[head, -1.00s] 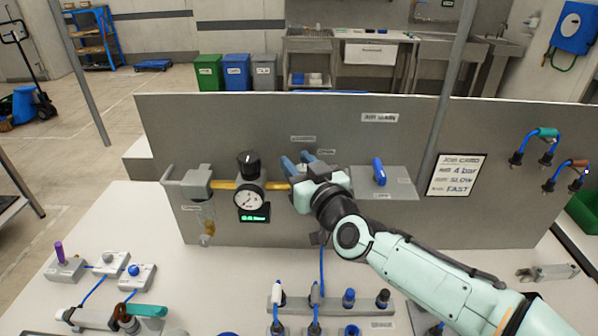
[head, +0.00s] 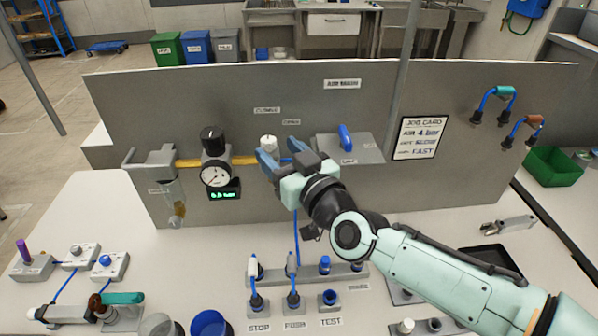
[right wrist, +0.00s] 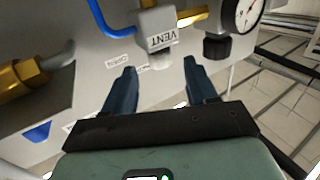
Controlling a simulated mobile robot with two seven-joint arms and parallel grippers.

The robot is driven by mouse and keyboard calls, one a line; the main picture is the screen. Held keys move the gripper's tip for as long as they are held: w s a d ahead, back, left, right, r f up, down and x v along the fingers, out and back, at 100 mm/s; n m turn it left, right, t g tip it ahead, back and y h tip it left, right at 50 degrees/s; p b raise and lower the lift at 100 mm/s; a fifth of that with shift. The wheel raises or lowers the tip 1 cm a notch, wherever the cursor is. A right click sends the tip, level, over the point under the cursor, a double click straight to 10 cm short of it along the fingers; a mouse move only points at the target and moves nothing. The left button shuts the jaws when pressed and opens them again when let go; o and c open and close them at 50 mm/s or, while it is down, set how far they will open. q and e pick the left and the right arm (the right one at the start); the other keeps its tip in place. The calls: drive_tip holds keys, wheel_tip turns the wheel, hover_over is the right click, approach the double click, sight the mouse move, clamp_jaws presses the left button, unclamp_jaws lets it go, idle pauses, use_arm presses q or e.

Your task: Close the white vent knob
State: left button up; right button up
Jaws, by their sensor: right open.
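The white vent knob (head: 268,143) sits on the air line on the upright grey panel, right of the round gauge. In the right wrist view, the block marked VENT (right wrist: 163,30) is upside down, and the pale knob (right wrist: 160,62) projects below it. My right gripper (head: 279,154) is open, its blue fingers just in front of and below the knob in the head view. In the right wrist view, the gripper (right wrist: 160,68) has one finger on each side of the knob, with gaps showing. Contact is not visible. My left gripper is out of view.
The gauge (head: 215,174) with a black knob (head: 212,139) stands left of the vent. A grey block with a blue lever (head: 345,137) is close on the right. Hose plugs stand on a rack (head: 345,277) below.

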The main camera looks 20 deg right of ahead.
drive_tip(key=v, duration=0.6)
drive_tip(key=shift+s, duration=0.4)
